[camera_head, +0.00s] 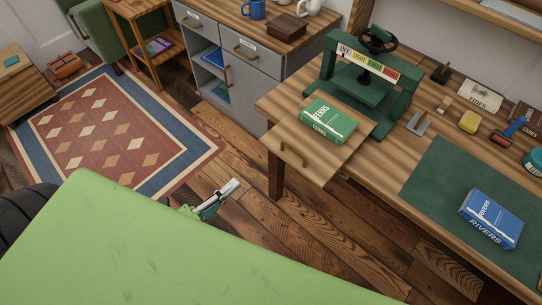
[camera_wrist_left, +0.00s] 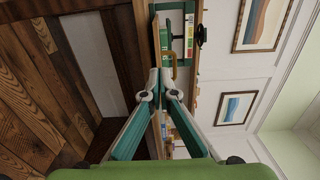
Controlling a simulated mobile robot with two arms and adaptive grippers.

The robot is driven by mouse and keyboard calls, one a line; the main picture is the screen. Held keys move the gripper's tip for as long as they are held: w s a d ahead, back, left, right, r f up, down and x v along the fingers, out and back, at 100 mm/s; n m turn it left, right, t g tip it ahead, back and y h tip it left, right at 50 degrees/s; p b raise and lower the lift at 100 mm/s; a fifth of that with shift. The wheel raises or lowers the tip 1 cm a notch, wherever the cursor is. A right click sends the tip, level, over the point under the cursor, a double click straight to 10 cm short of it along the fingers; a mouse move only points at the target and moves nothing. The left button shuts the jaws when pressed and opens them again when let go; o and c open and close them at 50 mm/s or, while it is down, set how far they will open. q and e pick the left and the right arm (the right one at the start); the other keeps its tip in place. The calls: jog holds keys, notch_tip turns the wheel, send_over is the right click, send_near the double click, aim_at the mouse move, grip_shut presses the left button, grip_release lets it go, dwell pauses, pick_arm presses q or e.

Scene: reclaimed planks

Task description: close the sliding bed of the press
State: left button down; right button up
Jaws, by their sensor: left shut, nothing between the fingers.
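The green press (camera_head: 372,88) stands on the wooden workbench, with a black handwheel on top. Its sliding bed (camera_head: 330,160) is a wooden board pulled out past the bench's front edge, with a brass handle (camera_head: 292,154) on its front. A green book (camera_head: 328,121) titled FERNS lies on the bed. My left gripper (camera_head: 234,184) is shut and empty, low over the floor to the left of the bed, apart from the handle in the head view. In the left wrist view its fingertips (camera_wrist_left: 160,76) are together, with the handle (camera_wrist_left: 174,68) beyond them. My right gripper is out of view.
A blue book (camera_head: 490,219) lies on a dark green mat (camera_head: 440,190) on the bench. A yellow block (camera_head: 469,121) and small tools lie right of the press. A grey cabinet (camera_head: 250,70) stands behind left. The plank floor before the bed is clear.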

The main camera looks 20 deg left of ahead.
aim_at(302, 121)
pick_arm(q)
jog(key=p+x, duration=0.2)
jog(key=x, duration=1.1)
jog(key=shift+w+f+p, duration=0.15)
jog(key=shift+w+p, duration=0.05)
jog(key=shift+p, duration=0.1)
jog(key=b+x, duration=0.6)
jog(key=x, duration=1.2)
jog(key=shift+w+f+b, duration=0.2)
jog(key=shift+b, duration=0.1)
jog(key=shift+w+d, duration=0.2)
jog(key=shift+w, duration=0.35)
jog(key=shift+w+r, duration=0.1)
jog(key=shift+r, duration=0.25)
